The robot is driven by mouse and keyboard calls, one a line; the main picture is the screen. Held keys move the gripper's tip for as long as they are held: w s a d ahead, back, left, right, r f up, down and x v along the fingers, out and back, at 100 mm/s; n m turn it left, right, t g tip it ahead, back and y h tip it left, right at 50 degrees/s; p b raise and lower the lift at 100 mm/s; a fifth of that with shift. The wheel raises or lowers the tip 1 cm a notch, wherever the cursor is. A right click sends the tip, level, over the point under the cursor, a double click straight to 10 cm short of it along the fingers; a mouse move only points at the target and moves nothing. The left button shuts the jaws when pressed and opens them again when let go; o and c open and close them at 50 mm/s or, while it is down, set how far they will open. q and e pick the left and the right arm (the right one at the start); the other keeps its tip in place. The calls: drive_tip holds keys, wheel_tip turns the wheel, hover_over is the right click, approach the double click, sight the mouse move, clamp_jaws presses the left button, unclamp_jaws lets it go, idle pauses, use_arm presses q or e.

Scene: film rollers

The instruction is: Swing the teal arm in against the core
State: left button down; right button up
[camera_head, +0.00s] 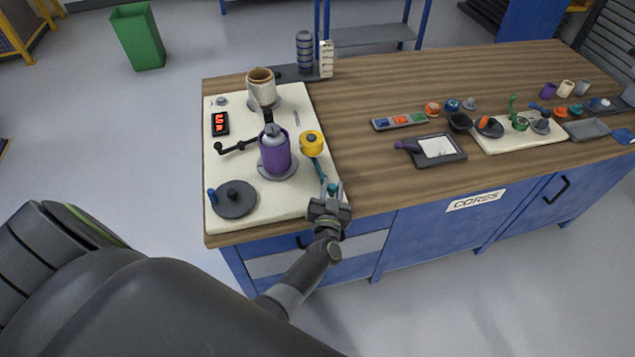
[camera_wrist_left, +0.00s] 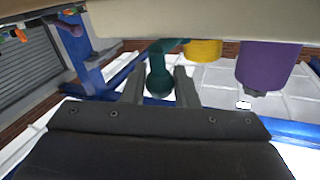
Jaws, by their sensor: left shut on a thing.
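The teal arm (camera_head: 319,171) runs from beside the yellow roller (camera_head: 312,144) toward the front edge of the cream board. My left gripper (camera_head: 331,190) is shut on its near end. In the left wrist view the teal knob (camera_wrist_left: 159,78) sits between the two fingers (camera_wrist_left: 160,88). The purple core (camera_head: 274,158) stands upright on a grey round plate, left of the yellow roller. A narrow gap shows between the yellow roller (camera_wrist_left: 203,50) and the purple core (camera_wrist_left: 267,65) in the left wrist view. My right gripper is not in view.
The cream board (camera_head: 235,97) also holds a cream roll (camera_head: 262,90), a black crank (camera_head: 238,146), a red display (camera_head: 220,123) and a dark disc (camera_head: 234,198) with a blue knob. A black tray (camera_head: 455,157) and small parts lie to the right. Bare wood lies between.

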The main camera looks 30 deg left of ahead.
use_arm(q)
drive_tip(key=shift+w+d+n+g+y, duration=0.3)
drive_tip(key=shift+n+y, duration=0.2)
drive_tip(key=shift+y, duration=0.2)
drive_tip(key=shift+w+n+g+y, duration=0.15)
drive_tip(key=shift+n+g+y, duration=0.3)
drive_tip(key=shift+y, duration=0.25)
drive_tip(key=c, duration=1.2)
unclamp_jaws()
drive_tip(key=shift+d, duration=0.1)
